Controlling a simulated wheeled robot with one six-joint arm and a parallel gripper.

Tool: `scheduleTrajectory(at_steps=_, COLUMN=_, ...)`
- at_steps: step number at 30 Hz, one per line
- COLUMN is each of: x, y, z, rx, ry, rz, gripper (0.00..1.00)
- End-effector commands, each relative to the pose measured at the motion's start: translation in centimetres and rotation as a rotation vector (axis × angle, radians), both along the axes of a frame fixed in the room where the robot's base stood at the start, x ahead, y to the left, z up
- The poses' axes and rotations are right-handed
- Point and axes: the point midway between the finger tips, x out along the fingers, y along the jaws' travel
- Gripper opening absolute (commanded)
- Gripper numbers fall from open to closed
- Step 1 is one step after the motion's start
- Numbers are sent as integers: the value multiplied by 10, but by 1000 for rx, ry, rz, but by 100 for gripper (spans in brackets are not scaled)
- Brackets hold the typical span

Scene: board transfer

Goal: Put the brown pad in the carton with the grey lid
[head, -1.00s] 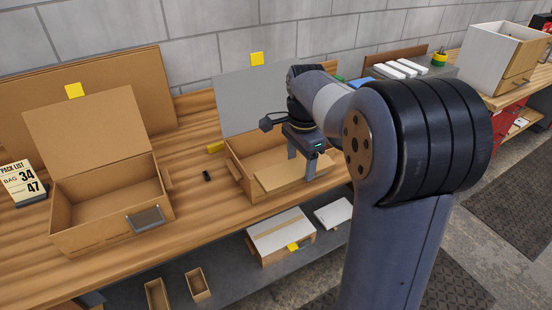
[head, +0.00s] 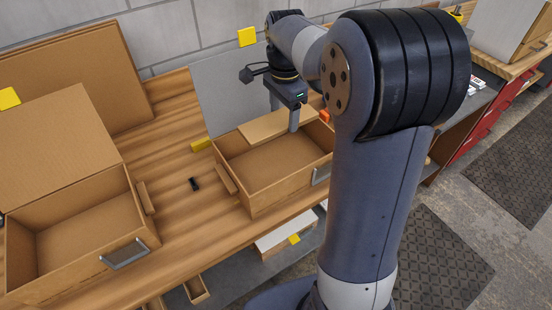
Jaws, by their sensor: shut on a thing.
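The carton with the grey lid (head: 275,200) stands open on the wooden bench in the middle of the head view. Its grey lid (head: 222,100) stands raised at the back. The flat brown pad (head: 262,127) is at the back part of this carton's opening, close to the lid, and hides part of the rear rim. My gripper (head: 285,115) is shut on the pad, with one finger showing in front of it. I cannot tell how high the pad is above the carton floor. The visible carton floor (head: 275,165) is bare.
Another open carton (head: 75,235) with a brown lid and metal handle stands at the left. A small black object (head: 194,184) lies between the cartons. A white-topped box (head: 285,232) sits on the lower shelf. My arm hides much of the right side.

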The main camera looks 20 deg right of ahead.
Motion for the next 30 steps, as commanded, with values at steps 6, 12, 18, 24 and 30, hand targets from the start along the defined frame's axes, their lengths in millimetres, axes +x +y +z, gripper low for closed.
scheduleTrajectory(at_steps=6, x=-1, y=0, z=-34, rx=0, ry=2, rz=0, gripper=41)
scheduleTrajectory(at_steps=12, x=-1, y=0, z=-57, rx=0, ry=2, rz=0, gripper=41)
scheduleTrajectory(at_steps=18, x=-1, y=0, z=-78, rx=0, ry=6, rz=0, gripper=41)
scheduleTrajectory(at_steps=24, x=-2, y=0, z=-113, rx=0, ry=5, rz=0, gripper=41)
scheduleTrajectory(at_steps=30, x=-1, y=0, z=-133, rx=0, ry=4, rz=0, gripper=41)
